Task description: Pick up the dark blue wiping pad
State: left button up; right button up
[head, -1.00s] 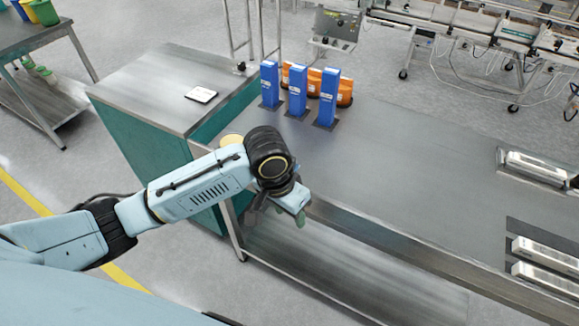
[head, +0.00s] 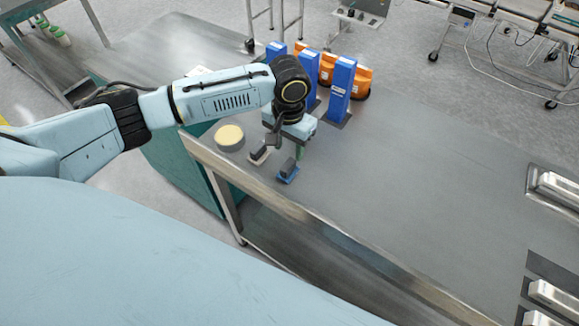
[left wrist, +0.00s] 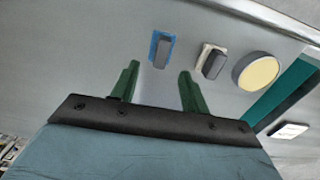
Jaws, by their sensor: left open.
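The dark blue wiping pad (head: 289,178) lies on the steel table near its front edge, with a dark grey grip block on top. In the left wrist view the blue pad (left wrist: 154,46) lies ahead of the gap between the fingers. My left gripper (head: 287,149) is above the table, just behind the pads in the head view. In the left wrist view its two green fingers (left wrist: 158,82) are apart with nothing between them. A similar pale pad (head: 257,158) with a dark block lies to the left of the blue one. My right gripper is not in view.
A round yellow-topped item (head: 230,136) stands left of the pale pad. Blue upright boxes (head: 340,83) and orange bins (head: 362,78) stand behind the gripper. The table (head: 430,170) is clear to the right, up to metal fixtures (head: 556,188).

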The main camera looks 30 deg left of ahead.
aim_at(288, 164)
pick_arm(q)
notch_tip(288, 164, down, 3)
jog(key=shift+r, duration=0.2)
jog(key=shift+f, duration=0.3)
jog(key=f, duration=0.4)
jog(key=shift+w+a, duration=0.1)
jog(key=shift+a, duration=0.1)
jog(key=shift+f, duration=0.6)
jog(key=c, duration=0.6)
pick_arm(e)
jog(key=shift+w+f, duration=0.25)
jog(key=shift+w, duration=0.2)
